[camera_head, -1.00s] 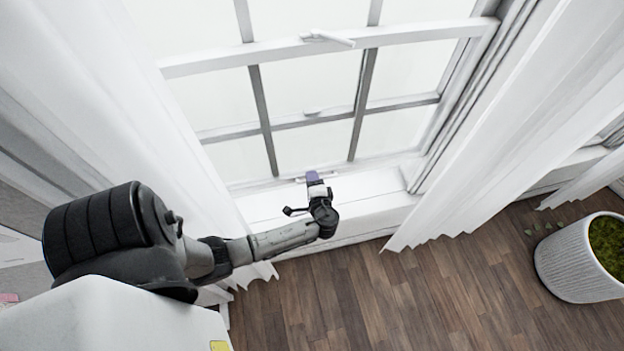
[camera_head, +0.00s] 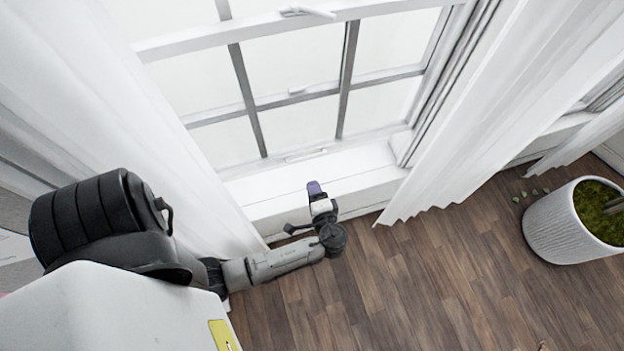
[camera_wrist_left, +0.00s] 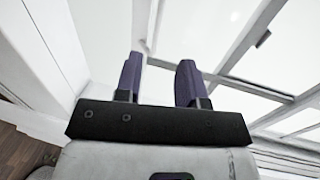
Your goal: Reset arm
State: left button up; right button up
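My left gripper (camera_head: 315,189) is in front of the window, above the edge of the white sill in the head view. Its arm comes in from the left. In the left wrist view its two purple fingers (camera_wrist_left: 158,80) stand apart with nothing between them, so it is open and empty. My right gripper does not show in either view.
A white sash window (camera_head: 290,90) stands behind the gripper, with a sill (camera_head: 365,160) below. White curtains (camera_head: 480,110) hang on both sides. A ribbed white planter (camera_head: 560,232) stands at the right. The wooden floor (camera_head: 420,280) between is clear.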

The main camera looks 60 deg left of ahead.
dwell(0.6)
pick_arm(q)
jog(key=s+d+r+n+t+h, duration=0.15)
jog(key=d+r+h, duration=0.45)
jog(key=d+h, duration=0.65)
jog(key=s+a+g+h+p, duration=0.1)
jog(key=s+g+h, duration=0.15)
jog(key=s, duration=0.95)
notch_tip(320, 180, up, 27)
jog(key=t+p, duration=0.1)
jog(key=p, duration=2.5)
jog(key=shift+m, duration=0.45)
